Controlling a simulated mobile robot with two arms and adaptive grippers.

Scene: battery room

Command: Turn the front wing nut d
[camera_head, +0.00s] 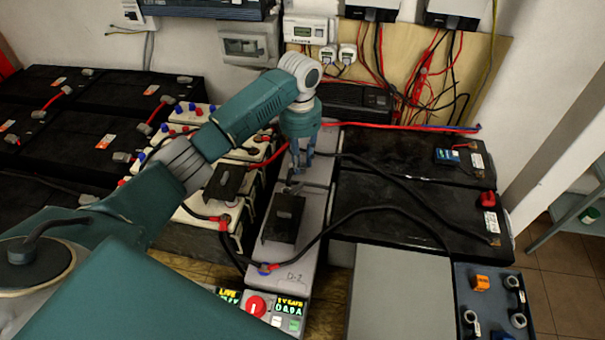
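A long grey battery unit marked D-2 (291,262) stands in the middle, with a black cover (284,219) on top. A small grey metal fitting (293,186) sits behind that cover; it may be the wing nut, but it is too small to tell. My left gripper (302,168) points down just above and behind this fitting. Its two fingers show a narrow gap, with nothing visible held between them. Whether a fingertip touches the fitting is unclear. My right gripper is out of view.
Black batteries (395,212) lie to the right, crossed by a black cable (350,211). White batteries stand close on the left. A control box with a red knob (256,307) is in front. A red cable (385,126) runs behind the gripper.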

